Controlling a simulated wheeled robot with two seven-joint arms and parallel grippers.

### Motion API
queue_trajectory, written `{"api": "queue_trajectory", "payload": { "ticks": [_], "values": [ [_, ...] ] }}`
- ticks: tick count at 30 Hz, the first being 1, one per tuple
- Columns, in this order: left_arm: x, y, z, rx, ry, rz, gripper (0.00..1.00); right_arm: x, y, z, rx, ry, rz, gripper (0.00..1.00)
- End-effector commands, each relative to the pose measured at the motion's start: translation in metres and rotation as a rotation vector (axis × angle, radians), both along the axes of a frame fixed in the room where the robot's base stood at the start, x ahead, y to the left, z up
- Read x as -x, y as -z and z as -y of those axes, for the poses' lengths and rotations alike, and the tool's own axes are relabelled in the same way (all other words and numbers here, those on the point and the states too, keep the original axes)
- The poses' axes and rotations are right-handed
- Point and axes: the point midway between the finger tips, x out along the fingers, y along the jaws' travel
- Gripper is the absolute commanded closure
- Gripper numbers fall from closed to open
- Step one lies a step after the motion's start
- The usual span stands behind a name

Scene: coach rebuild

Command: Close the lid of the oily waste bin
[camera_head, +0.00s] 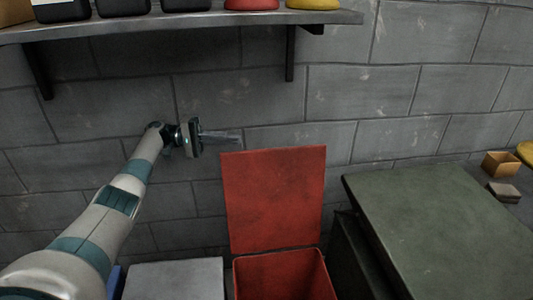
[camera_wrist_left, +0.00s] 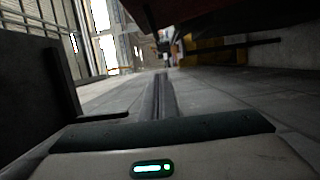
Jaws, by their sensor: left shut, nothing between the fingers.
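The oily waste bin (camera_head: 280,276) is red and stands below the wall shelf, its lower part cut off by the frame's bottom edge. Its red lid (camera_head: 274,200) is open and stands upright at the back of the bin. My left gripper (camera_head: 238,137) is shut and empty, just above and left of the lid's top left corner, apart from it in the picture. In the left wrist view the shut fingers (camera_wrist_left: 163,98) point away from the camera. A dark red surface (camera_wrist_left: 225,12) fills the top of that view; I cannot tell for sure what it is. My right gripper is not in view.
A green-topped bench (camera_head: 440,225) stands right of the bin, with a small orange box (camera_head: 501,163) behind it. A grey surface (camera_head: 175,279) lies left of the bin. The wall shelf (camera_head: 190,22) with several containers hangs above.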

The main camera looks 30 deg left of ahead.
Motion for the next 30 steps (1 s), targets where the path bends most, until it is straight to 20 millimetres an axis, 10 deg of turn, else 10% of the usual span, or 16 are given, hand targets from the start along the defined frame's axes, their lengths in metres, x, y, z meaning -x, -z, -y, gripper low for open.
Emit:
{"api": "queue_trajectory", "payload": {
  "ticks": [17,30],
  "values": [
    [-0.003,-0.001,0.008,-0.001,0.0,0.001,1.0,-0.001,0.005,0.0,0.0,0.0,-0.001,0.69],
    [-0.024,-0.002,0.06,0.0,0.002,0.0,1.0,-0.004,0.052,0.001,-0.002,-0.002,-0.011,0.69]
  ]
}}
